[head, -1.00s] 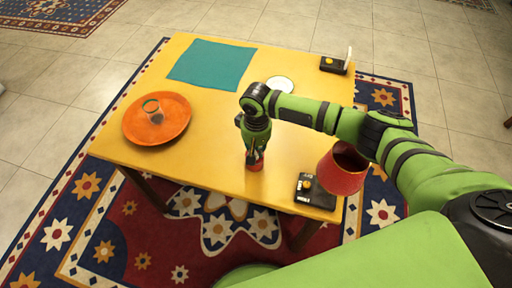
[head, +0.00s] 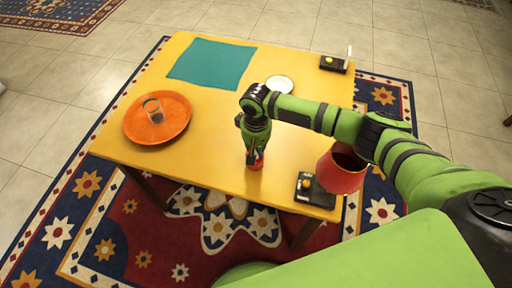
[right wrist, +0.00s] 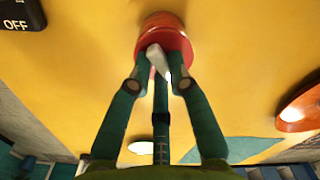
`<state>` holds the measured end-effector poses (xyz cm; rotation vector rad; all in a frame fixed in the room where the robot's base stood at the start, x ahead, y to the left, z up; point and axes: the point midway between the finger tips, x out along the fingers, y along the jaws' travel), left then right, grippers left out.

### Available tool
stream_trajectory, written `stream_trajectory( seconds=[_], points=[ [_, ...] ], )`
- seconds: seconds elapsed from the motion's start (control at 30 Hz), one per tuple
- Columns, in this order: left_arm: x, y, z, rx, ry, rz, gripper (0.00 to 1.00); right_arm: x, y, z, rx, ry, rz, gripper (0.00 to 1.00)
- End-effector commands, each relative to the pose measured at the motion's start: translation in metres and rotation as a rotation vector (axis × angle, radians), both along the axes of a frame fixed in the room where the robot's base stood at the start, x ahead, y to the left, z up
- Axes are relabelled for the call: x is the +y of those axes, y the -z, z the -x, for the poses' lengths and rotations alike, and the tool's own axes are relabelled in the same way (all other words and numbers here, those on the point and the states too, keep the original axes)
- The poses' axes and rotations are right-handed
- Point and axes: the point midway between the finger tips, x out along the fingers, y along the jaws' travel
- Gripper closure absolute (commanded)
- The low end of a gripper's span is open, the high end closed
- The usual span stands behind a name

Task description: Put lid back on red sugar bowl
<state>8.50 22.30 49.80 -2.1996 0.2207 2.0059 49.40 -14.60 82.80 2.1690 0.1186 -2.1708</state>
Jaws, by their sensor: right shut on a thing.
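My right gripper (head: 256,153) points down at the table's front edge. In the right wrist view its three fingers (right wrist: 160,75) close around a pale piece (right wrist: 157,60), seemingly the lid or its knob. The round red sugar bowl (right wrist: 165,28) is right at the fingertips. Only a little red (head: 257,166) shows under the gripper in the head view. The fingers hide the bowl's top, so I cannot tell whether the lid is seated. My left gripper is not in view.
On the yellow table (head: 215,110) are an orange plate with a glass (head: 157,118), a teal cloth (head: 212,63), a white disc (head: 280,84) and a black switch box (head: 335,65). A red open-topped piece (head: 341,170) stands by another black box (head: 312,190), right of my gripper.

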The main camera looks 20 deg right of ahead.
Motion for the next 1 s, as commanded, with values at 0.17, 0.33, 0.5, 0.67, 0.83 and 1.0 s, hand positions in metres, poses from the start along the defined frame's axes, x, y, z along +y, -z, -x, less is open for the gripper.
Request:
stream_trajectory(
  seconds=[0.17, 0.33, 0.5, 0.67, 0.83, 1.0],
  points=[
    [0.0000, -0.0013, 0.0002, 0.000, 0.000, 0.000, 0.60, 0.0000, -0.0006, -0.0001, 0.000, 0.001, 0.000, 1.00],
    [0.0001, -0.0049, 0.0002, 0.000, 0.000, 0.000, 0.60, 0.0002, -0.0011, -0.0002, 0.000, 0.001, -0.001, 1.00],
    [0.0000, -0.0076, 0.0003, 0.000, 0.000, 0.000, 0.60, 0.0002, -0.0005, -0.0001, 0.000, 0.001, -0.001, 1.00],
    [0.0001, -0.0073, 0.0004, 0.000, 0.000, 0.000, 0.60, -0.0001, 0.0003, -0.0002, 0.000, 0.001, 0.000, 1.00],
    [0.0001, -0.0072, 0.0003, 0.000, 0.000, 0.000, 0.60, -0.0001, 0.0003, -0.0003, 0.000, 0.000, 0.000, 1.00],
    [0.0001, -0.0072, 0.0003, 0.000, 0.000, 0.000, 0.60, -0.0001, 0.0002, -0.0003, 0.000, 0.000, 0.000, 0.53]
  ],
)
